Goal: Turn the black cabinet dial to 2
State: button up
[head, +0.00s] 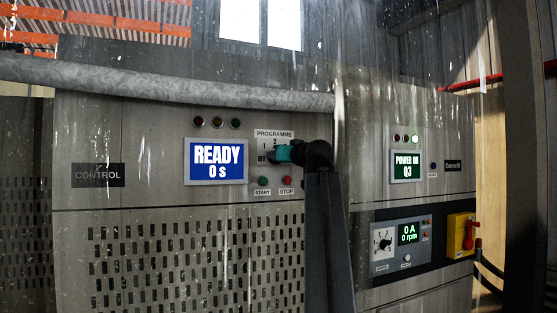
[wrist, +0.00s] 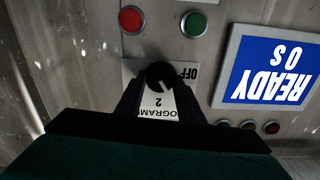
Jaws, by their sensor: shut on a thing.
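The black dial (wrist: 160,74) sits on a white PROGRAMME label plate (wrist: 131,72), which also shows in the head view (head: 262,134). The plate carries the marks 1, 2 and OFF. My gripper (wrist: 160,84) is shut on the dial, one finger on each side of it. In the wrist view the picture is upside down, with the 2 below the dial and OFF to its right. I cannot clearly tell where the dial points. In the head view my gripper (head: 282,153) covers most of the dial.
A blue screen (head: 216,161) reading READY 0 s is left of the dial. Green START (head: 263,181) and red STOP (head: 287,181) buttons sit close below it. Three lamps (head: 217,122) are above the screen. A separate panel with another knob (head: 384,242) is at lower right.

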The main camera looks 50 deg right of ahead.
jog(key=m, duration=0.5)
jog(key=shift+f+m, duration=0.15)
jog(key=shift+m, duration=0.25)
dwell(0.3)
jog(key=o, duration=1.1)
jog(key=shift+c, duration=0.2)
jog(key=shift+s, duration=0.1)
jog(key=p+v, duration=0.2)
jog(key=v, duration=1.1)
jog(key=shift+s, duration=0.3)
